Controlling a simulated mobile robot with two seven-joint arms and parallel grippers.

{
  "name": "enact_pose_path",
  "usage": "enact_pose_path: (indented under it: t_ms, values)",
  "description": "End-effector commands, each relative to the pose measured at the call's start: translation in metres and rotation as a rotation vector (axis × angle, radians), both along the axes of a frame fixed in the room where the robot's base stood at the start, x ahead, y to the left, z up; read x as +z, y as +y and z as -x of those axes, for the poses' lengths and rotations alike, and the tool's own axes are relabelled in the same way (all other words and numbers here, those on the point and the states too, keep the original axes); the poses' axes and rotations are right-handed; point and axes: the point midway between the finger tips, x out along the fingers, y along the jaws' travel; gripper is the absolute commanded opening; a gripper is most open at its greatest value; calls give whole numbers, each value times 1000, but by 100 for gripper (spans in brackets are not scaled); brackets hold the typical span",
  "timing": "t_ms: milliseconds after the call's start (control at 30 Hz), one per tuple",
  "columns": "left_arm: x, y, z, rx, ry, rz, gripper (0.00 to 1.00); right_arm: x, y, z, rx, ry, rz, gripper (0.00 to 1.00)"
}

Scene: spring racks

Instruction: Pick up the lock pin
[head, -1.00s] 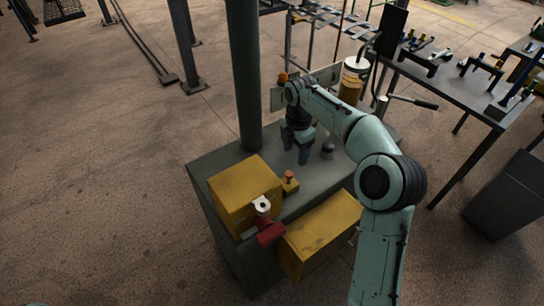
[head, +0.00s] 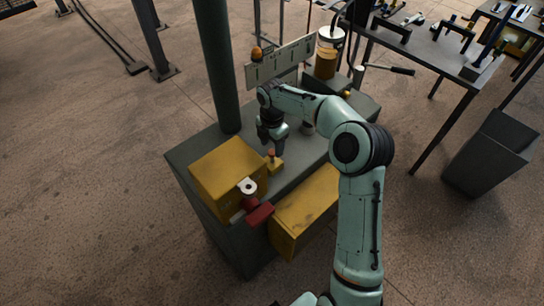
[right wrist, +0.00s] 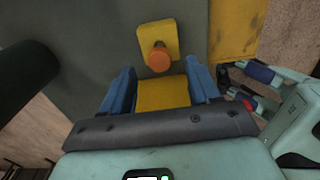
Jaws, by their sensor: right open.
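The lock pin, as far as I can tell, is the piece with an orange knob (head: 271,154) on a small yellow block (head: 276,167) on the grey bench. In the right wrist view the knob (right wrist: 158,60) stands just beyond the fingertips, with its yellow plate (right wrist: 157,35) behind it. My right gripper (head: 271,146) points down close to the pin. In the wrist view it is open (right wrist: 160,88), its blue fingers apart. A yellow surface shows between them; I cannot tell whether it touches them. My left gripper is not clearly in view.
A yellow box (head: 220,168) stands on the bench, with a red clamp (head: 259,213) beside it. Another yellow box (head: 303,212) is at the near right. A green post (head: 214,70) rises behind. A slotted plate (head: 280,63) and a banded canister (head: 328,54) stand at the back.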

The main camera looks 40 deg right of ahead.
Motion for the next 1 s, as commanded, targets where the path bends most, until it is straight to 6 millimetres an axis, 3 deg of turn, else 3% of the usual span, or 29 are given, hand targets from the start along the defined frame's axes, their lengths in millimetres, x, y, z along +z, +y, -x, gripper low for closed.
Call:
enact_pose_path:
  t_ms: [200, 433, 467, 633, 1000]
  values:
    - [-3, 0, 2, 0, 2, 0, 100, -26, -1, 0, 0, 0, -1, 61]
    - [-3, 0, 2, 0, 2, 0, 100, -28, -1, 0, 0, -1, 0, 61]
    - [-3, 0, 2, 0, 2, 0, 100, -28, -1, 0, 0, -1, 0, 58]
    - [-3, 0, 2, 0, 2, 0, 100, -27, -1, 0, 0, -1, 0, 2]
    - [-2, 0, 1, 0, 1, 0, 100, -21, -1, -1, 0, -4, 1, 0]
